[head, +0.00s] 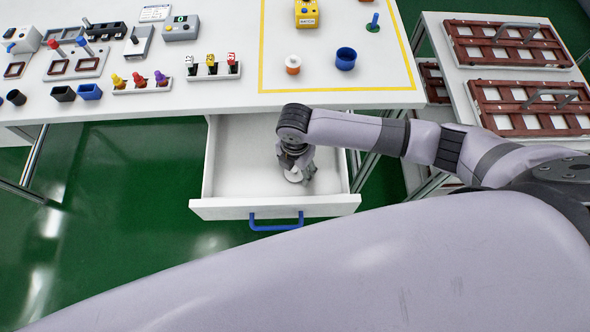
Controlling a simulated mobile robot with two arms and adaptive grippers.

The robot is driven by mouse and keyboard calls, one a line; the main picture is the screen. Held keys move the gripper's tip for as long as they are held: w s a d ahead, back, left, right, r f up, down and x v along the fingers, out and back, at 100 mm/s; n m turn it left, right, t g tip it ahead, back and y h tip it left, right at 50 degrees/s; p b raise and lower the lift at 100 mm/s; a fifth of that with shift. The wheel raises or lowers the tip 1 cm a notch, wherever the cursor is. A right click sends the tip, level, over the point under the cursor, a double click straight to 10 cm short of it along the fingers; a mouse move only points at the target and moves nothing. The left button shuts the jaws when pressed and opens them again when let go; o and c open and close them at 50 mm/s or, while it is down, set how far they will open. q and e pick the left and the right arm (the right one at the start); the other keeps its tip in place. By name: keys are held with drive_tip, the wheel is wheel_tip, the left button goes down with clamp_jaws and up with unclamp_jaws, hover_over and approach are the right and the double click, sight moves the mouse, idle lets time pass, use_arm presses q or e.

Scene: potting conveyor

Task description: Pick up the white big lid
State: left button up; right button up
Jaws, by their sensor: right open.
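A round white lid (292,178) lies in the open white drawer, near its middle right. My right gripper (299,174) reaches down into the drawer right over the lid, with its fingers open around or beside it. The fingers hide part of the lid, and I cannot tell whether they touch it. My left gripper is not in view.
The drawer (235,208) has a blue handle (276,222) and sits below the white table (235,60). An orange-and-white jar (293,65) and a blue cup (345,59) stand above it. Brown trays (520,103) lie on the right table.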

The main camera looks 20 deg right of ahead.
drive_tip(key=shift+c, duration=0.2)
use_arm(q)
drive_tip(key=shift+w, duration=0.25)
use_arm(e)
drive_tip(key=c, duration=0.5)
drive_tip(key=shift+r, duration=0.1)
